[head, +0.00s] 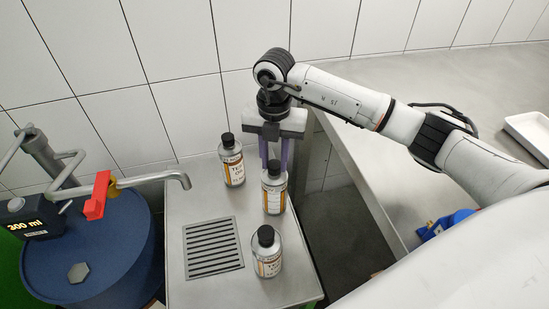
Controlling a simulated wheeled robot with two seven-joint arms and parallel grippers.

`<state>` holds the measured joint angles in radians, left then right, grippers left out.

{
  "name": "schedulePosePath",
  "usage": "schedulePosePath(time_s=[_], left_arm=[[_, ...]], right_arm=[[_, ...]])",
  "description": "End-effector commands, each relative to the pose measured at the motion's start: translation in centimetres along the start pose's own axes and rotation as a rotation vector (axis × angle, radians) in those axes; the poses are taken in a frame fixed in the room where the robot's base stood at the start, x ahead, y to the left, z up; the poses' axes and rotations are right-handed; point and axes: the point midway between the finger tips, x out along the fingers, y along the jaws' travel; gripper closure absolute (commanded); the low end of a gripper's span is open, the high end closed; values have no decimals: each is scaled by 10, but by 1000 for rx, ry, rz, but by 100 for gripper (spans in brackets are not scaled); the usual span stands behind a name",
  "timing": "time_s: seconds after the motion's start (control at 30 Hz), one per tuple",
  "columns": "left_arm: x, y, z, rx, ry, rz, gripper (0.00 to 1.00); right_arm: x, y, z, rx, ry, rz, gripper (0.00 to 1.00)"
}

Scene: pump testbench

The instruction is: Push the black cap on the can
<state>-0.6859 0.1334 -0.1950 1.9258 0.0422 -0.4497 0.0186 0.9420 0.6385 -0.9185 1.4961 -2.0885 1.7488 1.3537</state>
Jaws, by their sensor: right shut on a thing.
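The can (273,197) at the middle right of the steel bench is grey with a white and orange label and stands upright. The black cap (273,168) sits at its top; whether it is fully seated cannot be told. My right gripper (274,166) points down over this can, its purple fingers shut on either side of the cap, partly hidden by it. Two similar cans with black caps stand upright, one behind to the left (233,168) and one in front (267,259). My left gripper is not in view.
A drain grate (213,248) lies in the steel bench, left of the cans. A tap spout (160,179) reaches over from a blue drum (105,250) with a red lever (97,197) and a 300 ml display (27,222). A grey counter (400,85) is at right.

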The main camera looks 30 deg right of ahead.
Motion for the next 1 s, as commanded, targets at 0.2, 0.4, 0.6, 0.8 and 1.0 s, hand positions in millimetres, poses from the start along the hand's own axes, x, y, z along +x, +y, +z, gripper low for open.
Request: schedulePosePath(time_s=[0.2,0.4,0.6,0.8,1.0], left_arm=[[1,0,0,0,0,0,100],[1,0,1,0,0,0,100],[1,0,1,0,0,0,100],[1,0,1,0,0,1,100],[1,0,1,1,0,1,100]], right_arm=[[2,0,0,0,0,0,94],[3,0,0,0,0,-1,94],[3,0,0,0,0,-1,52],[3,0,0,0,0,0,44],[3,0,0,0,0,0,18]])
